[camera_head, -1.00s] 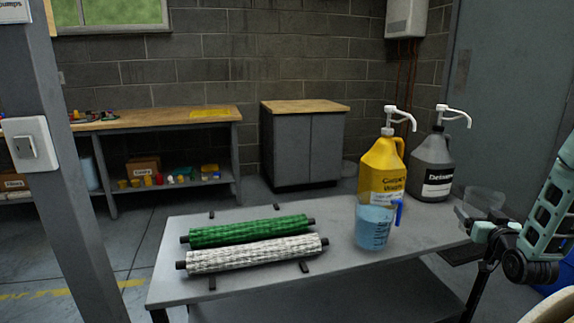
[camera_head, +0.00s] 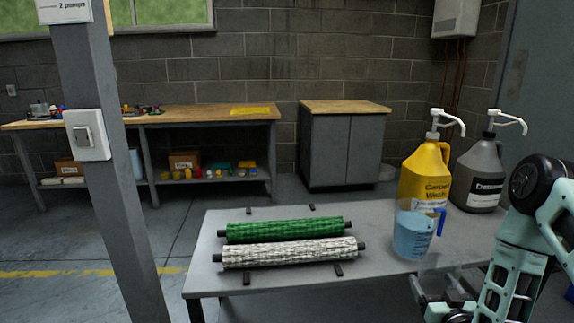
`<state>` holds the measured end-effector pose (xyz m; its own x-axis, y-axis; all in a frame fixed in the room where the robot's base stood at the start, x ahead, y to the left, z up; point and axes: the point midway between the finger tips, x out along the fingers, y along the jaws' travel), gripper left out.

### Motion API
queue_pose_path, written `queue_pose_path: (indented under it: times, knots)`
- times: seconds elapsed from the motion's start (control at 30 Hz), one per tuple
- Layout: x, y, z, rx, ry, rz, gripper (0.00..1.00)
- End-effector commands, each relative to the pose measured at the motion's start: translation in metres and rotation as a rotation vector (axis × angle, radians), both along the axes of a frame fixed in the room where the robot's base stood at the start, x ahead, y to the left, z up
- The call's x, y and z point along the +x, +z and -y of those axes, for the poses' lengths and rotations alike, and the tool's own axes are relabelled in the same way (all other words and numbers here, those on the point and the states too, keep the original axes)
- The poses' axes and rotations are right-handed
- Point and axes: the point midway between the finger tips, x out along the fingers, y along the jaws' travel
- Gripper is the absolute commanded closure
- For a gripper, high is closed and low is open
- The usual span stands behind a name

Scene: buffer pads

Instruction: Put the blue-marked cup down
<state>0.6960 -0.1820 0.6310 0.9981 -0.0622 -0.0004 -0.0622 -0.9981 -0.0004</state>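A clear cup with a blue handle and blue liquid (camera_head: 412,237) stands upright on the right part of the grey table, in front of the yellow jug. My gripper (camera_head: 432,300) is low at the right, in front of the table's front edge and below the cup in the picture. It is apart from this cup.
A yellow jug (camera_head: 425,171) and a grey jug (camera_head: 478,178), both with white pumps, stand behind the cup. A green roller (camera_head: 285,230) and a white roller (camera_head: 288,254) lie on the grey table (camera_head: 215,278). A grey post (camera_head: 110,190) stands at the left.

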Motion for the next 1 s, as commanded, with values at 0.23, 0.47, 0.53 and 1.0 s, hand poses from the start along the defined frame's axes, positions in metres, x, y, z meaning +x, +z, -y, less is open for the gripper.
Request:
queue_pose_path:
  times: [0.23,0.47,0.53,1.0]
  knots:
    - [-0.003,-0.027,-0.047,0.001,0.048,-0.001,0.46]
    - [-0.008,-0.046,-0.061,0.003,0.057,-0.001,0.46]
    - [-0.010,-0.052,-0.062,0.003,0.058,-0.001,0.46]
    - [-0.019,-0.071,-0.069,0.006,0.070,-0.001,0.46]
